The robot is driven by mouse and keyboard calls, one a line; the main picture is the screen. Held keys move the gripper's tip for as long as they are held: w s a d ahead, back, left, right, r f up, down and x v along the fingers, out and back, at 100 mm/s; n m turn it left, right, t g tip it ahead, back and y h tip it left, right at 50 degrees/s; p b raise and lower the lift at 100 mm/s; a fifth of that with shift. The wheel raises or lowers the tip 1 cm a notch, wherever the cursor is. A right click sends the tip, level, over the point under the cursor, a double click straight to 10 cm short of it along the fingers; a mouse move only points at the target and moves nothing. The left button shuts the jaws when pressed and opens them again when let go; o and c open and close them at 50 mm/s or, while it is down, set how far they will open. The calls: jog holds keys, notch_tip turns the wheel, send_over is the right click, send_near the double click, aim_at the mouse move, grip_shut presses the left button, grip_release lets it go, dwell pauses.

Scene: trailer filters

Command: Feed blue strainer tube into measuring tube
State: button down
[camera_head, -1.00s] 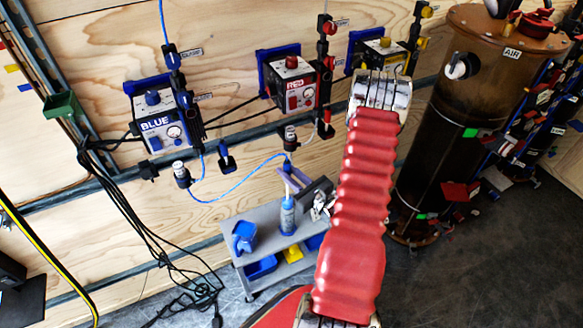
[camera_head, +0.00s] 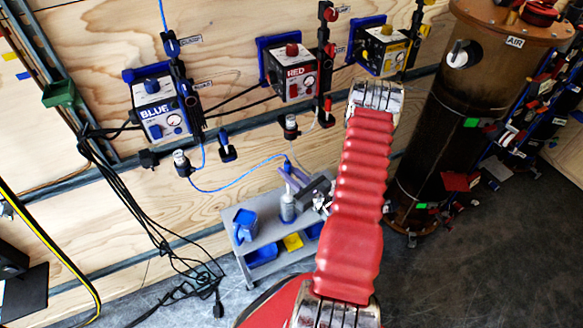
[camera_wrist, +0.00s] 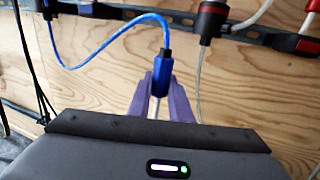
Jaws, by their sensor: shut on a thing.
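The blue strainer tube (camera_head: 287,166) hangs from a blue hose in my gripper (camera_head: 292,174). In the wrist view, the purple fingers are shut on its blue sleeve (camera_wrist: 162,75), and a pale, thin part shows below between them. The measuring tube (camera_head: 287,208) is a small upright clear cylinder on the grey cart in the head view. My gripper and the strainer tube are above it and nearly in line with it in the picture. The strainer's lower end is hard to make out, so I cannot tell whether it is inside. The measuring tube is hidden in the wrist view.
The grey cart (camera_head: 263,233) carries a blue cup (camera_head: 245,222) and blue and yellow bins. The blue hose (camera_head: 235,187) loops from a wall fitting below the BLUE box (camera_head: 160,108). A RED box (camera_head: 292,75) and a brown AIR tank (camera_head: 455,110) stand farther right.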

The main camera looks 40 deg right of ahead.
jog(key=shift+f, duration=5.15)
jog(key=c, duration=1.5)
grip_release()
jog(key=shift+c, duration=0.2)
jog(key=shift+s, duration=0.2)
jog(key=s, duration=1.3)
jog(key=shift+s+a, duration=0.2)
jog(key=shift+s, duration=0.05)
jog(key=shift+f, duration=0.15)
